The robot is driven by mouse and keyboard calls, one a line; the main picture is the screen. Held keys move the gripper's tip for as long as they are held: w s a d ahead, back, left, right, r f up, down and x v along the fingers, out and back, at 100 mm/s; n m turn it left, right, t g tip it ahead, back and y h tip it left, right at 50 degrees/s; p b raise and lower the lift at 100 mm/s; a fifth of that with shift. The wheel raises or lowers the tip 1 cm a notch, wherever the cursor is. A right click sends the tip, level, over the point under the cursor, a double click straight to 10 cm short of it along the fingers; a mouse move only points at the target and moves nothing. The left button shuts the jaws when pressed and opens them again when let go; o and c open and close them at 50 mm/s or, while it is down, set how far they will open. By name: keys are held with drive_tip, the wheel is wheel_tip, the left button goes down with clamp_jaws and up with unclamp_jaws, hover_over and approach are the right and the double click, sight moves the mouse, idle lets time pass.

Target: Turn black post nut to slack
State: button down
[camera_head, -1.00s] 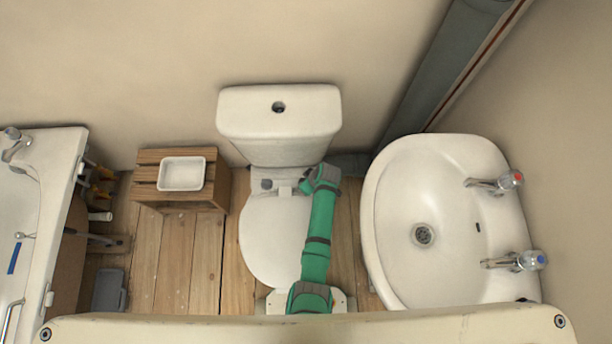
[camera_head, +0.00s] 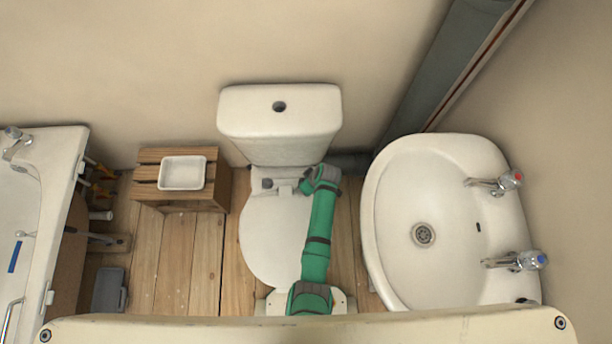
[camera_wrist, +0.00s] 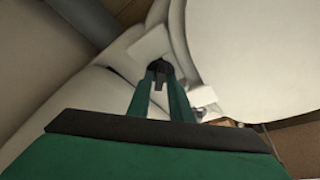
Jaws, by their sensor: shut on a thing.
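In the wrist view, the green fingers of my gripper (camera_wrist: 160,82) converge on a small black piece (camera_wrist: 159,67), which looks like the black post nut. The gripper is shut on it. The fingertips cover much of the nut, so its turn and any gap around it cannot be told. A pale flat plate (camera_wrist: 150,45) lies just beyond the fingertips. In the head view, my green arm reaches the back right of the toilet seat (camera_head: 270,235), below the cistern (camera_head: 279,118). The nut cannot be made out there.
A dark grey knob (camera_head: 266,184) sits at the back left of the seat. The washbasin (camera_head: 410,180) stands close on the right. A wooden crate (camera_head: 215,190) with a white dish (camera_head: 182,172) stands left of the toilet.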

drive_tip(key=shift+s, duration=0.1)
drive_tip(key=c, duration=1.7)
unclamp_jaws()
drive_tip(key=shift+o, duration=0.2)
drive_tip(key=shift+w, duration=0.2)
drive_tip(key=v, duration=1)
drive_tip(key=shift+r, duration=0.4)
drive_tip(key=shift+s+d, duration=0.1)
drive_tip(key=shift+s, duration=0.05)
